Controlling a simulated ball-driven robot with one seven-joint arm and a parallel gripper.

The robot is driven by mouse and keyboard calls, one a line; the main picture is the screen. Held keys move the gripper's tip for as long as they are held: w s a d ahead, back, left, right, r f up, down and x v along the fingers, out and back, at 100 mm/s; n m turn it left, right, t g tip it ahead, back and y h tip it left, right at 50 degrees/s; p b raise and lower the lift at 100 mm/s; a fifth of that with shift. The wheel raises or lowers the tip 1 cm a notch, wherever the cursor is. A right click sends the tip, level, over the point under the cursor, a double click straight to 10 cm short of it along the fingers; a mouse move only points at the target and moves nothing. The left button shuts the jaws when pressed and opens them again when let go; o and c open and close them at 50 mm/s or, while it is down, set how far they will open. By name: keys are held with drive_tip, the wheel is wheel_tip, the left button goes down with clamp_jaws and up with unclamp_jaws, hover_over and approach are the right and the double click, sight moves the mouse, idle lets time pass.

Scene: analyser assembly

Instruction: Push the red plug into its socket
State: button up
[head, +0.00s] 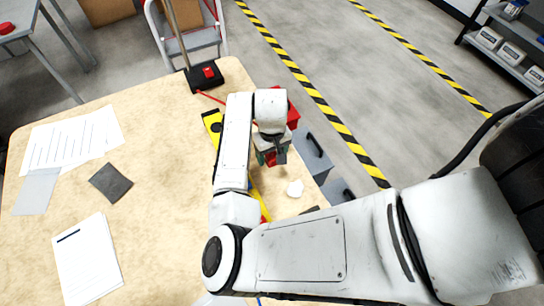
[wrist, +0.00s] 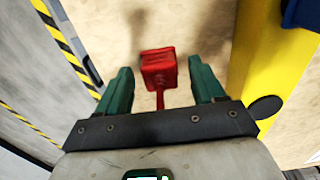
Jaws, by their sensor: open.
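The red plug (wrist: 158,68) is a small red block in the wrist view, with a red stem or cable running from it toward my gripper's palm. My gripper (wrist: 160,72) has its two green fingers apart, one on each side of the plug. Gaps show between the plug and both fingers. In the head view my gripper (head: 269,157) is over the right part of the table, with a bit of red at its fingers. I cannot make out the plug's socket in either view; my arm covers part of the table.
A yellow spirit level (head: 212,122) lies partly under my arm; a yellow body (wrist: 270,60) fills the wrist view's right. A black box with a red top (head: 207,75) stands at the back edge. A red box (head: 292,117), white lump (head: 295,188) and grey drawers (head: 312,155) are near.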

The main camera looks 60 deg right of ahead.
sight(272, 155)
drive_tip(key=shift+c, duration=0.3)
drive_tip(key=c, duration=1)
drive_tip(key=shift+r, duration=0.1)
drive_tip(key=shift+r, duration=0.45)
wheel_tip(272, 155, up, 2)
drive_tip(key=shift+r, duration=0.15)
drive_tip(key=s+a+r, duration=0.1)
drive_tip(key=s+r, duration=0.2)
drive_tip(key=s, duration=0.1)
drive_tip(key=s+a+r+b, duration=0.1)
drive_tip(key=s+r, duration=0.2)
drive_tip(key=s, duration=0.2)
drive_tip(key=s+a+r, duration=0.1)
drive_tip(key=s+r, duration=0.2)
drive_tip(key=s, duration=0.1)
drive_tip(key=shift+s+a+r+b, duration=0.1)
drive_tip(key=shift+s+r+b, duration=0.2)
drive_tip(key=shift+s+r, duration=0.05)
